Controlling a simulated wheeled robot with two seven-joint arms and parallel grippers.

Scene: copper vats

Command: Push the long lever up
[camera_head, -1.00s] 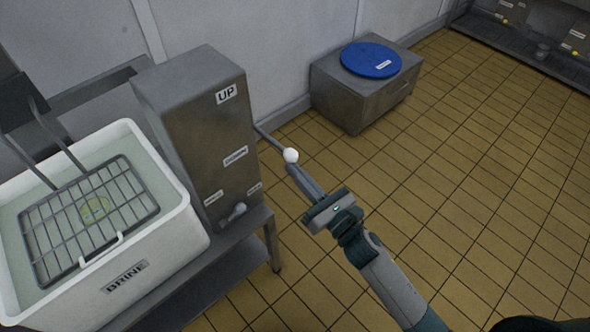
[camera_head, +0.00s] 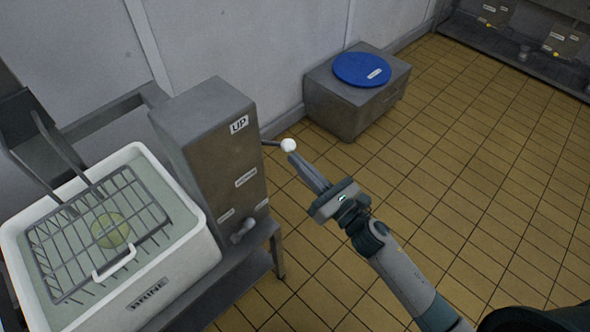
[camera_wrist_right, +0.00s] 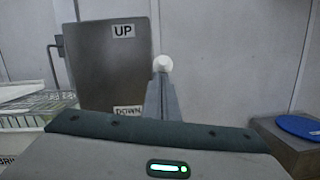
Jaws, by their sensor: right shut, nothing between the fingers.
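The long lever (camera_head: 272,143) is a thin dark rod ending in a white ball knob (camera_head: 288,145). It sticks out to the right from the grey metal box (camera_head: 215,150), between the UP label (camera_head: 239,124) and the lower label. My right gripper (camera_head: 292,160) is shut and empty, its fingertips right at the underside of the knob. In the right wrist view the knob (camera_wrist_right: 162,63) sits at the tips of the shut fingers, between the heights of the UP and DOWN labels. Whether the tips touch it is hard to tell. My left gripper is not in view.
A white BRINE tub (camera_head: 180,270) with a wire basket (camera_head: 75,240) in liquid stands left of the box; a round yellowish thing shows at the basket. A low grey chest (camera_head: 345,110) with a blue round lid (camera_head: 362,70) stands behind. The tiled floor at right is clear.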

